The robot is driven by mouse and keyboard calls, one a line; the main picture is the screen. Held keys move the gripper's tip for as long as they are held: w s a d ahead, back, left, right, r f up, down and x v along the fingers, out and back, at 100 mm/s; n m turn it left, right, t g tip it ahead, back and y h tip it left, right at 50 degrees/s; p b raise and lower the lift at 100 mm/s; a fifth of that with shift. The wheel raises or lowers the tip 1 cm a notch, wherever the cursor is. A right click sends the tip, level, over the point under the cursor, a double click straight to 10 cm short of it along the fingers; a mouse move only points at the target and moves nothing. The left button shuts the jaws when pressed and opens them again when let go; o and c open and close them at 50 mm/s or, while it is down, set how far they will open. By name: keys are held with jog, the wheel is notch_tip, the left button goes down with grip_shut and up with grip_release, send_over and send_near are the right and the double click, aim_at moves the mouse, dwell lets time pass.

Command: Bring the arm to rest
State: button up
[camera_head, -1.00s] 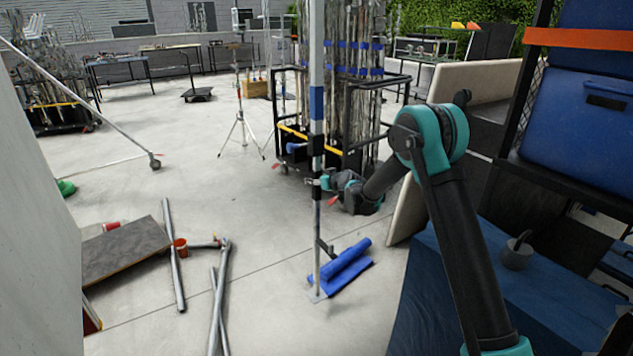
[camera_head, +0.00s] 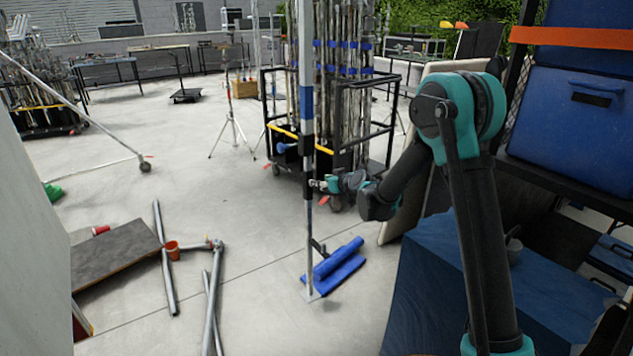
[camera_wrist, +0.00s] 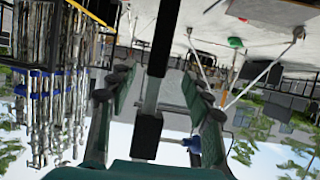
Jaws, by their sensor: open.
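My gripper (camera_head: 320,184) is at the end of my black and teal arm, close to an upright pole (camera_head: 307,125) with white, blue and black bands. The pole stands on a small flat foot on the floor. In the wrist view my two fingers (camera_wrist: 158,92) are spread apart, and the pole (camera_wrist: 146,137) runs between them with gaps visible on both sides. In the head view the fingertips are too small to see clearly.
A black cart (camera_head: 378,140) of metal poles stands behind my gripper. A blue mop-like piece (camera_head: 338,262) lies by the pole's foot. Loose pipes (camera_head: 213,290) and a board (camera_head: 115,250) lie at the left. Blue cases (camera_head: 590,110) stand on a shelf at the right.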

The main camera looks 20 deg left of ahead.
jog(key=shift+s+d+r, duration=0.1)
jog(key=shift+s+d, duration=0.15)
jog(key=s+d+r+m+g+h, duration=0.1)
jog(key=s+d+h, duration=0.1)
jog(key=s+d, duration=0.5)
jog(key=s+d+m+h, duration=0.1)
jog(key=s+d+m, duration=0.15)
jog(key=d, duration=0.85)
jog(key=s+d+r+m+g+h, duration=0.1)
jog(key=s+d+h, duration=0.1)
jog(key=s+d, duration=0.45)
jog(key=s+d+f+m+g+h, duration=0.1)
jog(key=s+d+f+m+h, duration=0.1)
jog(key=s+d, duration=0.8)
jog(key=s+d+f+m+g+h, duration=0.1)
jog(key=s+d+f+m+h, duration=0.2)
jog(key=s+d, duration=0.8)
notch_tip(320, 180, down, 2)
jog(key=shift+s+f+g, duration=0.15)
jog(key=shift+s+g, duration=0.25)
jog(key=shift+s, duration=0.05)
